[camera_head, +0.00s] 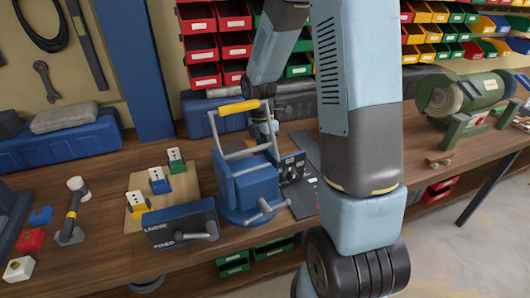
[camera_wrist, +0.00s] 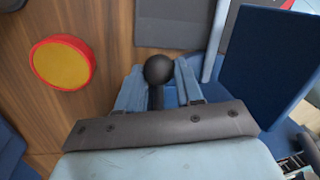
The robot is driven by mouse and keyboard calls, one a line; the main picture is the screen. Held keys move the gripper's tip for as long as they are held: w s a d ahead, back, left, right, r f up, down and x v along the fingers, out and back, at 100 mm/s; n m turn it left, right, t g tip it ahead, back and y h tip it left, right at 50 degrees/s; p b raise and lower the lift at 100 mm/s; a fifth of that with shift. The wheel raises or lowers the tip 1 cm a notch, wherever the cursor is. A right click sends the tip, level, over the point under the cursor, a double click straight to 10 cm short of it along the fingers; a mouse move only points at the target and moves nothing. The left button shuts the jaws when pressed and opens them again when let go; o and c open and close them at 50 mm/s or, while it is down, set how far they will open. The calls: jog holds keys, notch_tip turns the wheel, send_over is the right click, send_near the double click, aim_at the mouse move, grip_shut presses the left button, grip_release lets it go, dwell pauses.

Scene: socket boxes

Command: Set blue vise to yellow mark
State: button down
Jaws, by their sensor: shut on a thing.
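The blue vise (camera_head: 250,187) stands on a round blue base near the front edge of the bench, with a grey lever at its front. A grey frame with a yellow bar rises above it. My gripper (camera_head: 266,128) is behind the vise in the head view and partly hidden by it. In the wrist view my gripper (camera_wrist: 158,85) is shut on a black ball knob (camera_wrist: 158,69) on a dark stem. A yellow disc with a red rim (camera_wrist: 62,63) lies on the wood to the left of the knob, apart from my fingers. I cannot tell whether it is the yellow mark.
A blue box marked LOOSE and FIXED (camera_head: 180,224) stands left of the vise. A black panel (camera_head: 293,170) is right of the vise. A green grinder (camera_head: 460,98) stands at far right.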

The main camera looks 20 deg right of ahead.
jog(key=w+a+n, duration=0.2)
jog(key=shift+w+a+n+h, duration=0.1)
jog(key=shift+a+n+h, duration=0.15)
jog(key=shift+n+h, duration=0.05)
jog(key=shift+w+a+r+n+t, duration=0.15)
jog(key=shift+w+a+n, duration=0.15)
jog(key=shift+a+n, duration=0.25)
jog(key=shift+w+a+f+n+t, duration=0.15)
jog(key=shift+w+a+n, duration=0.15)
jog(key=shift+a+n, duration=0.2)
jog(key=shift+r, duration=0.1)
jog(key=c, duration=0.8)
grip_release()
jog(key=shift+o, duration=0.2)
jog(key=shift+s+a, duration=0.1)
notch_tip(320, 180, up, 13)
jog(key=w+a, duration=0.1)
jog(key=w, duration=0.1)
jog(key=shift+a+r, duration=0.15)
jog(key=shift+a, duration=0.2)
